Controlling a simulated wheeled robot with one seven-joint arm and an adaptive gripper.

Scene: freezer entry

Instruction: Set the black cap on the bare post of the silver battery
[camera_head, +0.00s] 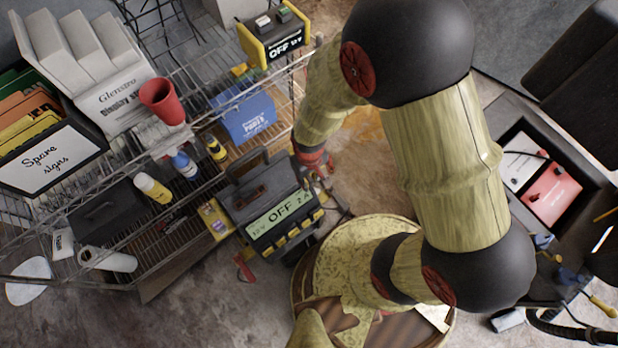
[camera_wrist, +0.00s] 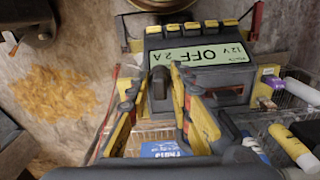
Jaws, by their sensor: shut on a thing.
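My gripper (camera_wrist: 157,82) shows its yellow-and-black fingers in the wrist view, closed on a dark rounded piece, apparently the black cap (camera_wrist: 159,90). In the camera_head view my gripper (camera_head: 325,180) is small and partly hidden, just right of the grey charger (camera_head: 270,205) marked OFF, and the cap cannot be made out. At the right, an open black bay (camera_head: 518,128) holds a pale panel, likely the top of the silver battery (camera_head: 520,160), beside a red one (camera_head: 553,195). Dark pieces lie on both; the bare post is too small to tell.
A wire shelf rack (camera_head: 165,215) fills the left with a red cup (camera_head: 162,100), bottles, a blue bin (camera_head: 245,115) and a box of signs (camera_head: 48,155). A yellow-sided charger (camera_head: 275,38) stands at the back. A round patterned seat or table (camera_head: 340,250) is below my arm.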

